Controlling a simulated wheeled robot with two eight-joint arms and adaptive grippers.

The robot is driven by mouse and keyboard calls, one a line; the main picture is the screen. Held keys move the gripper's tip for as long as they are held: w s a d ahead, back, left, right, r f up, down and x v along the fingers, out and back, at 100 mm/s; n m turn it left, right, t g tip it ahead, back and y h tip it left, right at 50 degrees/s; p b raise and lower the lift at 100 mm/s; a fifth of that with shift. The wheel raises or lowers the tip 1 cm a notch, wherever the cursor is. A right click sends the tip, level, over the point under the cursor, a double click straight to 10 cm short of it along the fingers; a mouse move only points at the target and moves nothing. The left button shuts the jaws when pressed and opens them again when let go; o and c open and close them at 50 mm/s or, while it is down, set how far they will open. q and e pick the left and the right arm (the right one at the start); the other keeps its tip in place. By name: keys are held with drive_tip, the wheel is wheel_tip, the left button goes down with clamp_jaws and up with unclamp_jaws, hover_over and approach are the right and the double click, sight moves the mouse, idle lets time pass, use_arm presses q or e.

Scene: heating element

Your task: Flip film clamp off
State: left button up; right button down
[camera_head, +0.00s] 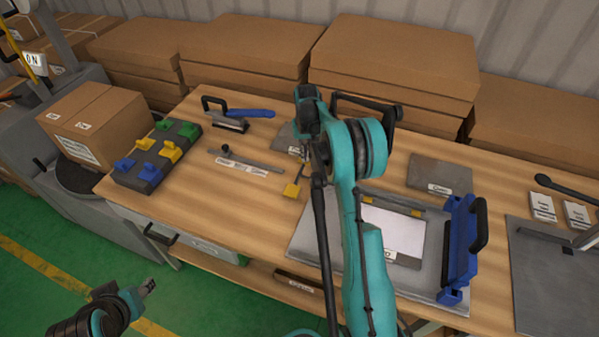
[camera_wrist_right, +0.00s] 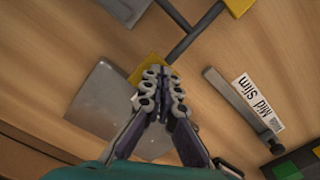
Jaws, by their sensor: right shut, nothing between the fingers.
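A grey branching bar with yellow pads, probably the film clamp, lies on the wooden table. One pad (camera_head: 291,190) shows in the head view, and the bar (camera_wrist_right: 190,38) with two yellow pads shows in the right wrist view. My right gripper (camera_head: 303,157) is shut and empty; in the wrist view its fingertips (camera_wrist_right: 163,72) are over or beside the nearer yellow pad (camera_wrist_right: 148,66). I cannot tell whether they touch. My left gripper (camera_head: 147,287) hangs low at the left, away from the table; its jaws are too small to read.
A grey plate (camera_head: 302,238) with a white sheet (camera_head: 395,228), yellow tabs and a blue frame (camera_head: 461,248) stands at right, partly behind my right arm. A labelled slim tool (camera_head: 245,163) and a dark block tray (camera_head: 136,178) lie left. Cardboard boxes (camera_head: 395,68) line the back.

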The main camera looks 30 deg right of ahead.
drive_tip(key=shift+f+b, duration=0.6)
drive_tip(key=shift+f, duration=0.35)
drive_tip(key=shift+r, duration=0.1)
drive_tip(key=shift+r+p, duration=2.2)
drive_tip(key=shift+r, duration=1.25)
